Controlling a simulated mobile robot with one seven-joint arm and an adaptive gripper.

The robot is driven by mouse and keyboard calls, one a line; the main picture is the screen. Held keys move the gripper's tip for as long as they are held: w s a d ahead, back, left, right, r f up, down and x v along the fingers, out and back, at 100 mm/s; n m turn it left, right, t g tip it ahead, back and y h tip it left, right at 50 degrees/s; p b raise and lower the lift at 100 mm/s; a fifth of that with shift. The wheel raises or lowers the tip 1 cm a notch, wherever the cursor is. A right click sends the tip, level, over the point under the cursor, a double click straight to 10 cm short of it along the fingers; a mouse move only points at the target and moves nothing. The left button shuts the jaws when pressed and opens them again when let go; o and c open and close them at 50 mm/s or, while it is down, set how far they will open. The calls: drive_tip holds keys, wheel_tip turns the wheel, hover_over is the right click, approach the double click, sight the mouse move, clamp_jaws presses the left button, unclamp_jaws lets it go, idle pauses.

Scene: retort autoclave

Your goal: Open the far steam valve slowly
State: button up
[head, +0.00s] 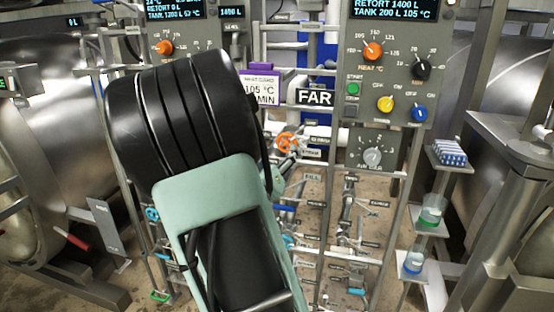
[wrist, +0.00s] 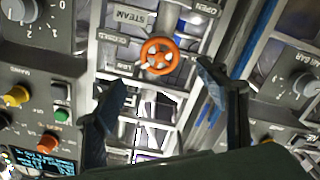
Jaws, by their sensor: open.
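The steam valve is an orange handwheel (wrist: 160,56) with spokes. In the wrist view, which is upside down, it sits beside a STEAM plate (wrist: 131,17), with CLOSED and OPEN plates near it. In the head view an orange handwheel (head: 286,144) shows below the FAR sign (head: 314,97), just right of my arm. My gripper (wrist: 162,84) is open, its two dark fingers apart and empty. The wheel appears beyond the fingertips and between their lines; no contact shows. In the head view my arm hides most of the gripper.
Control panels with knobs stand on both sides: the right one (head: 392,60) carries a RETORT 1400 L display, the left one (head: 180,35) is partly behind my arm. Pipes and smaller valves fill the frame below. A shelf (head: 450,160) with a blue-white pack stands at right.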

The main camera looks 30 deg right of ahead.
sight(286, 142)
drive_tip(key=w+d+m+b, duration=0.1)
drive_tip(key=w+d+m, duration=0.1)
drive_tip(key=d, duration=0.1)
drive_tip(key=w+d+m+b, duration=0.1)
drive_tip(key=w+d+m, duration=0.1)
drive_tip(key=w, duration=0.1)
drive_tip(key=w+d+m+b, duration=0.1)
drive_tip(key=w+d+m, duration=0.1)
drive_tip(key=d, duration=0.1)
drive_tip(key=shift+w+d+r, duration=0.15)
drive_tip(key=shift+d+r, duration=0.15)
drive_tip(key=shift+b, duration=0.3)
drive_tip(key=c, duration=1.2)
drive_tip(key=shift+o, duration=0.2)
